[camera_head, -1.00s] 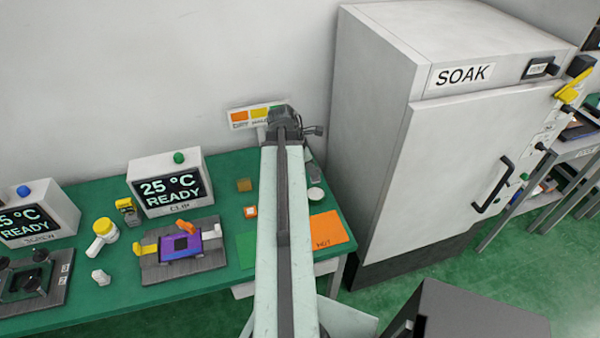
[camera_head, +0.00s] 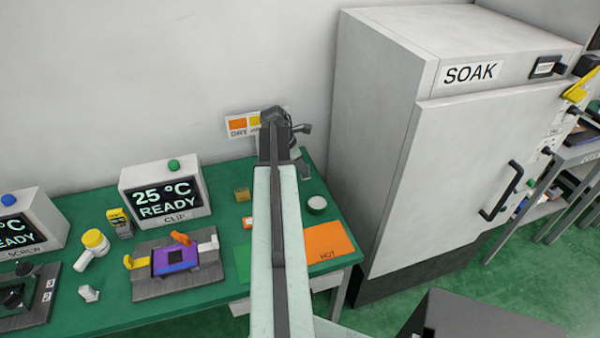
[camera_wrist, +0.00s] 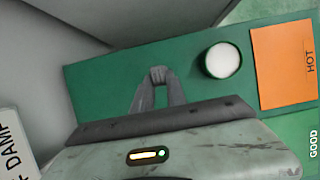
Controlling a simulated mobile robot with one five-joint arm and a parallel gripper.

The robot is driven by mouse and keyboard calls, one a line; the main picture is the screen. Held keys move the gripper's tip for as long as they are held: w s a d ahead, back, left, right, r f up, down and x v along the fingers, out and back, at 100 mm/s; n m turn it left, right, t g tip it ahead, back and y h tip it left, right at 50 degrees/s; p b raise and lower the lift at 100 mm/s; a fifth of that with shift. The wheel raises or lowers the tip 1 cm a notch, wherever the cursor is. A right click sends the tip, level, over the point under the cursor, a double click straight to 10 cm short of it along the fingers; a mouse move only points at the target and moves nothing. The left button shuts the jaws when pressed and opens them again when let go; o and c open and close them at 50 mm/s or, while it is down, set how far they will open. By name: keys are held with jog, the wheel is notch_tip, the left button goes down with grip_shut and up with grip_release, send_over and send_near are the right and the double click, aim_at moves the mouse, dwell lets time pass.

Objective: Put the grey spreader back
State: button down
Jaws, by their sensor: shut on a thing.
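My gripper (camera_wrist: 157,88) shows in the wrist view, its two dark fingers closed together over the green bench. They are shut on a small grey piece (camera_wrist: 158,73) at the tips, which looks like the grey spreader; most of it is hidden. In the head view my arm reaches over the bench to its back right, near the wall, and hides much of the gripper and what it holds. I cannot tell there whether the piece touches the bench.
A white round pot (camera_head: 317,204) and an orange HOT mat (camera_head: 328,241) lie right of my arm. The CLIP box (camera_head: 166,191) and a clip fixture (camera_head: 150,285) stand left. The large SOAK oven (camera_head: 440,170) stands close right of the bench. Colour labels (camera_head: 242,125) are at the wall.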

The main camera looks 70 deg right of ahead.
jog(key=shift+w+d, duration=0.15)
jog(key=shift+d, duration=0.45)
notch_tip(320, 180, down, 4)
jog(key=b, duration=0.4)
jog(key=shift+d, duration=0.1)
jog(key=shift+w+r, duration=0.1)
jog(key=shift+r, duration=0.1)
jog(key=shift+f, duration=0.15)
jog(key=c, duration=1.3)
grip_release()
jog(key=shift+c, duration=0.2)
